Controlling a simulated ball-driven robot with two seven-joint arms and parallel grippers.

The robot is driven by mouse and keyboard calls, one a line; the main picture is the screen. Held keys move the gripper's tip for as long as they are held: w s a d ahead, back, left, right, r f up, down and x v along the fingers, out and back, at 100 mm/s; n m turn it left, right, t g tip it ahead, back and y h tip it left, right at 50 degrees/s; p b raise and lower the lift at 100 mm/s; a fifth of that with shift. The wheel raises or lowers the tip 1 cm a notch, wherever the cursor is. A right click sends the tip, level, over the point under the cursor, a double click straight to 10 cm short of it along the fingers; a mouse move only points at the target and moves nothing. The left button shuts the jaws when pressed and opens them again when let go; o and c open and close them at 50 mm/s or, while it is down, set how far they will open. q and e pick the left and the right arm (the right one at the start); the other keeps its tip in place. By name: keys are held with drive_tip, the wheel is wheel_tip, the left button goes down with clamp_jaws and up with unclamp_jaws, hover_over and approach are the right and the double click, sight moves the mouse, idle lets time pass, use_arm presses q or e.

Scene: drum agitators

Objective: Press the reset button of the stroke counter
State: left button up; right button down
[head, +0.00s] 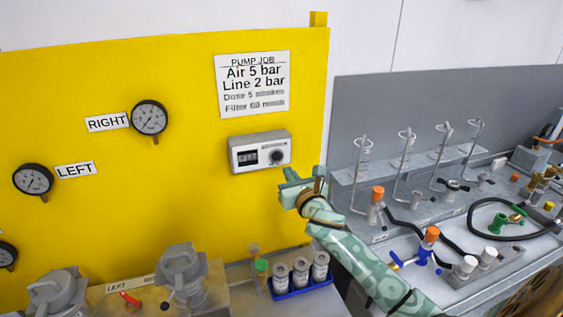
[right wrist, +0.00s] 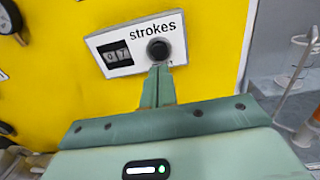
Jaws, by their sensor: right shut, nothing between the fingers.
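The stroke counter (head: 238,163) is a white box on the yellow panel, with a dark digit window and a round dark reset button (head: 277,157) on its right. In the right wrist view the counter (right wrist: 108,42) is labelled "strokes". Its window (right wrist: 117,55) appears to read 07, and the black button (right wrist: 158,50) is beside it. My right gripper (head: 287,173) is shut and empty. Its fingertips (right wrist: 160,70) appear just below the button in the wrist view; I cannot tell whether they touch it. My left gripper is not in view.
A pump job sign (head: 252,84) hangs above the counter. Pressure gauges (head: 149,118) are at left. Below stand grey pump parts (head: 182,273) and a blue tray (head: 301,291) of small canisters. A grey bench (head: 480,255) with hoses and valves is at right.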

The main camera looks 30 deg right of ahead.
sight(278, 157)
drive_tip(key=w, duration=0.2)
drive_tip(key=w+d, duration=0.1)
drive_tip(key=w, duration=0.1)
drive_tip(key=shift+w, duration=0.4)
drive_tip(key=shift+w+d, duration=0.1)
drive_tip(key=shift+w, duration=0.65)
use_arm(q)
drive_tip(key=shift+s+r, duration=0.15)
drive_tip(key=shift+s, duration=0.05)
